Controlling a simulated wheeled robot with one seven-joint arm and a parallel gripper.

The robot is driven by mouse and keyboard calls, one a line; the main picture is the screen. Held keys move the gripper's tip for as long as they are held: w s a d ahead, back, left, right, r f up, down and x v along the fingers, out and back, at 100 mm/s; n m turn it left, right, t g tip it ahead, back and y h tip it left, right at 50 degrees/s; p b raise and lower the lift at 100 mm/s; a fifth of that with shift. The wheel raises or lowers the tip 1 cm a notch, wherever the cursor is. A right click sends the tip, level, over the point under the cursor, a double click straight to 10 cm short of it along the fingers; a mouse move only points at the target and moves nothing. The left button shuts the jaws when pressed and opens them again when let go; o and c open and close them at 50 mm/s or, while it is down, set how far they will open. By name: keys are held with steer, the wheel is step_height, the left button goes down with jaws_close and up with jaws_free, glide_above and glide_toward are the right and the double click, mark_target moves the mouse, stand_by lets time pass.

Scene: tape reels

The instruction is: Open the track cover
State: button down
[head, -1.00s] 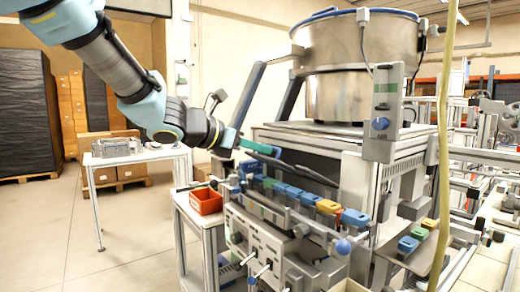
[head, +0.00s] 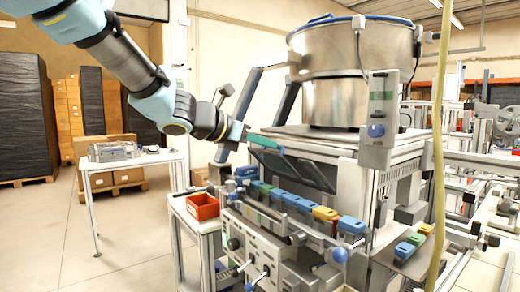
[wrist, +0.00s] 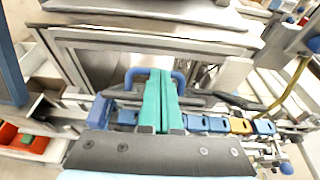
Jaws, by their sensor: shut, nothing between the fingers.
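The track cover (head: 285,170) appears to be the dark panel on the machine's front, behind the row of coloured blocks. It stands tilted, with its broad dark face showing. Dark strips, likely its edge (wrist: 205,99), lie beside the fingers in the wrist view. My gripper (head: 277,146) has teal fingers and reaches in from the left at the panel's upper edge. In the wrist view my gripper (wrist: 161,72) is shut, with its two fingers together and nothing between them. I cannot tell whether the fingers touch the panel. A blue loop (wrist: 131,76) shows partly behind them.
Several coloured blocks (head: 289,198) sit in a row along the track below the panel. A red bin (head: 202,206) stands to the left. A large metal bowl (head: 340,75) sits on top of the machine. A yellow hose (head: 438,160) hangs at the right. The left floor is open.

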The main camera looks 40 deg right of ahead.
steer(key=d, duration=0.1)
steer(key=d+r, duration=0.2)
steer(key=shift+s+d, duration=0.15)
steer(key=shift+d, duration=0.25)
steer(key=d, duration=0.3)
steer(key=shift+r+p, duration=0.3)
steer(key=shift+r, duration=0.1)
steer(key=shift+r, duration=0.1)
stand_by(0.7)
